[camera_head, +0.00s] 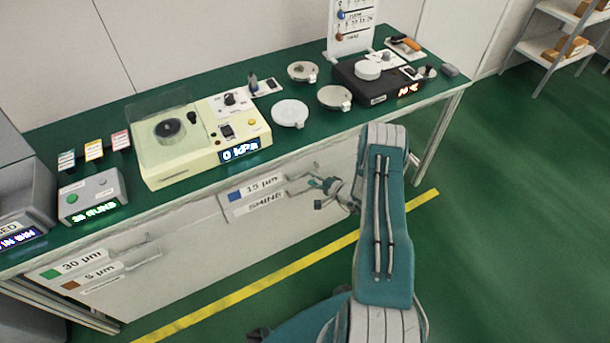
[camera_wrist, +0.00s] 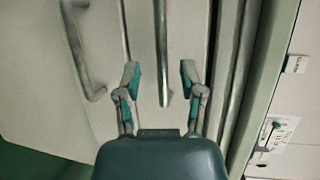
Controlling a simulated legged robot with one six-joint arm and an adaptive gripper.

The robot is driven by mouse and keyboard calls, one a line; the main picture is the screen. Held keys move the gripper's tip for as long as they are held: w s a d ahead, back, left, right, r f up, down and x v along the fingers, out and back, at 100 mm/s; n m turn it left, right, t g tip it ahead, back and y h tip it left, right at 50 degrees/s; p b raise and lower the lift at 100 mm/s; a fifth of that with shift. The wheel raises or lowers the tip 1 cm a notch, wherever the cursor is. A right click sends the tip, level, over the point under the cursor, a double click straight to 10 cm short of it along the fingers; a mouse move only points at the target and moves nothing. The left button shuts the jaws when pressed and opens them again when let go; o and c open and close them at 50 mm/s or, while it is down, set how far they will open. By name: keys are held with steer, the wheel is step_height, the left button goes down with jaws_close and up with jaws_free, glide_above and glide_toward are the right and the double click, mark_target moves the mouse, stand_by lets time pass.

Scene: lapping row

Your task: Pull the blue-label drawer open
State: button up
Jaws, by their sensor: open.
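The blue-label drawer front (camera_head: 228,207) is in the bench's front, below the cream machine, with a blue square and "15 µm" on its label (camera_head: 258,188). My gripper (camera_head: 322,192) is in front of the drawer handles, to the right of this label. In the wrist view my gripper (camera_wrist: 160,79) is open. A straight bar handle (camera_wrist: 161,45) lies between its two fingers in the picture. It is the handle nearer the bench top, seemingly the blue-label drawer's. Whether the fingers touch it I cannot tell. The drawer looks flush with the bench front.
A second handle (camera_wrist: 84,50), of the drawer below, is left of my gripper in the wrist view. The green bench top (camera_head: 200,105) overhangs the drawers and carries machines and discs. Green and brown labelled drawers (camera_head: 90,270) are at the left. The floor (camera_head: 480,230) at right is clear.

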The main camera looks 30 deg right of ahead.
mark_target(305, 175)
steer(key=shift+x, duration=1.75)
steer(key=shift+r, duration=0.1)
jaws_close()
steer(key=shift+s, duration=0.15)
steer(key=s, duration=2.4)
steer(key=shift+s+d, duration=0.35)
jaws_free()
steer(key=shift+w+d, duration=0.1)
